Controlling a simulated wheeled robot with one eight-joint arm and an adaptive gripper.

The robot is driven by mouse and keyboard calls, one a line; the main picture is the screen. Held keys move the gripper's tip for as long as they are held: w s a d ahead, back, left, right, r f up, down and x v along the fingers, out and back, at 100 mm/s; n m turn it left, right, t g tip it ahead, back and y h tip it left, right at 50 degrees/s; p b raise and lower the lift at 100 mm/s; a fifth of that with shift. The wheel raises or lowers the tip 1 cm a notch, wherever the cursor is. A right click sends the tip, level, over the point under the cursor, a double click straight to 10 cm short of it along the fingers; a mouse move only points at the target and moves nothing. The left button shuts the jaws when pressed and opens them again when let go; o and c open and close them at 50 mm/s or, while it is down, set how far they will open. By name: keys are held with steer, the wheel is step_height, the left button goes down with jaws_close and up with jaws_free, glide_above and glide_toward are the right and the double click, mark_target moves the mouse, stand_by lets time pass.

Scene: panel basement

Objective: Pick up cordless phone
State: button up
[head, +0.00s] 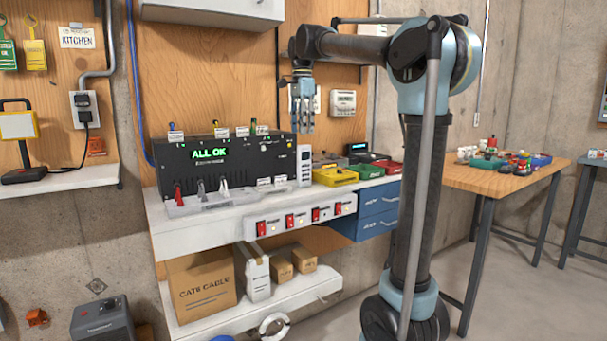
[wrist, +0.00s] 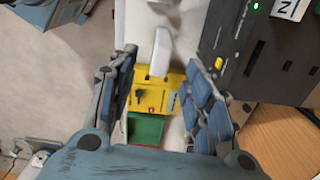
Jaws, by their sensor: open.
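A white cordless phone (head: 305,166) with a keypad stands upright on the white shelf, just right of the black panel box. In the wrist view a white shape (wrist: 160,52), seen from above, appears to be the phone. It lies between the lines of my two fingers, near their tips. My gripper (head: 302,127) points down above the phone and is apart from it in the head view. In the wrist view my gripper (wrist: 160,64) is open, with blue padded fingers wide apart and nothing held.
The black box (head: 225,165) with an "ALL OK" display stands left of the phone. Red switches (head: 290,221) line the shelf front. A wooden table (head: 490,177) stands at right.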

mark_target(304, 159)
step_height(304, 159, down, 7)
steer(key=shift+r, duration=0.1)
steer(key=f, duration=0.4)
steer(key=shift+w+d+f, duration=0.15)
steer(key=shift+w+d, duration=0.15)
steer(key=shift+w, duration=0.05)
steer(key=shift+f, duration=0.55)
jaws_close()
